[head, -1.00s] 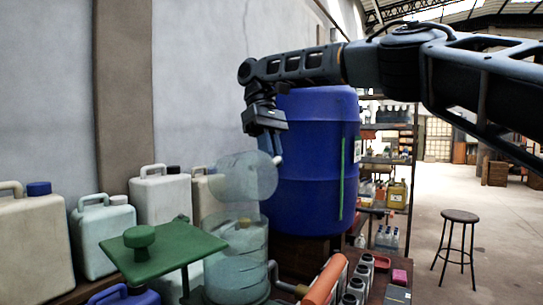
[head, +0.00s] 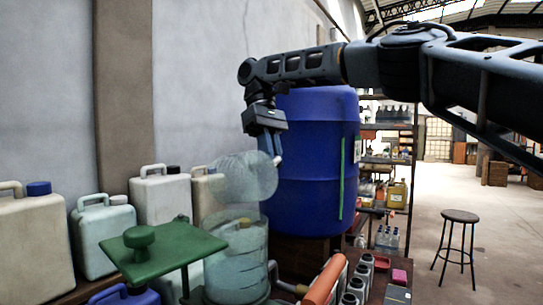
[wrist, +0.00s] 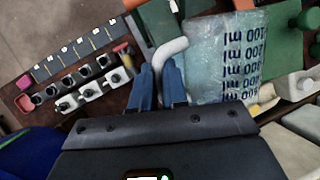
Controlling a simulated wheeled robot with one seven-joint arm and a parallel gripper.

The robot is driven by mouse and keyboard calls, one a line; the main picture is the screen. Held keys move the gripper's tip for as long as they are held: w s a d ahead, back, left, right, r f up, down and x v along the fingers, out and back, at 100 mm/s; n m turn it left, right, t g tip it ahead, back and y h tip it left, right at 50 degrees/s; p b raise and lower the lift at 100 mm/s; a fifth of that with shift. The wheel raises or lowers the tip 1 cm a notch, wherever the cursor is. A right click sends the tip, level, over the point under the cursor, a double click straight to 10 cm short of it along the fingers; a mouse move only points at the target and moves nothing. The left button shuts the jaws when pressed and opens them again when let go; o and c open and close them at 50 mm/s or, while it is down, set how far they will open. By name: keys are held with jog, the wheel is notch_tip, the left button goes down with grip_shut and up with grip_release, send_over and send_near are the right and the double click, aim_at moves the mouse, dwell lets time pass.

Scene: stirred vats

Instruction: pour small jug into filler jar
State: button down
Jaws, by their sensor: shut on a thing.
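The small jug (head: 247,180) is clear and tilted well over, above the filler jar. My gripper (head: 272,150) is shut on its pale curved handle; the grip shows in the wrist view (wrist: 158,88). The jug with blue ml markings (wrist: 222,60) fills the top of that view. The filler jar (head: 236,270) is a clear upright cylinder with marked lines, standing directly below the jug. Pale liquid shows in the jar. I cannot make out a stream between the two, and the jug's mouth is hard to see.
A green plate with a knob (head: 163,250) stands close left of the jar. White canisters (head: 160,197) line the wall. A big blue drum (head: 312,170) is behind. An orange-gripped handle (head: 325,280) and a rack of small bottles (wrist: 80,85) are to the right.

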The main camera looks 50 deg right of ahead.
jog(key=shift+s+a+f+y, duration=0.2)
jog(key=shift+f+y, duration=0.1)
jog(key=shift+f, duration=0.2)
jog(key=shift+s+f+n+t+y, duration=0.25)
jog(key=shift+s+n+t+y, duration=0.15)
jog(key=shift+y, duration=0.2)
jog(key=shift+s+d+r+t+y, duration=0.25)
jog(key=shift+s+t+y, duration=0.1)
jog(key=shift+s+y, duration=0.1)
jog(key=shift+s+d+r+t+y, duration=0.1)
jog(key=shift+s+r+t+y, duration=0.1)
jog(key=shift+s+t+y, duration=0.2)
jog(key=s+f+t+b, duration=0.1)
jog(key=t, duration=0.1)
jog(key=s+f+n+t+b, duration=0.1)
jog(key=t, duration=0.1)
jog(key=f+t+b, duration=0.1)
jog(key=t, duration=0.1)
jog(key=shift+s+f+n+h, duration=0.25)
jog(key=shift+s+f+n, duration=0.05)
jog(key=shift+s+f, duration=0.1)
jog(key=shift+t+b, duration=0.25)
jog(key=shift+b, duration=0.4)
jog(key=t+b, duration=0.2)
jog(key=b, duration=0.2)
jog(key=shift+s+n+b, duration=0.2)
jog(key=shift+n+b, duration=0.2)
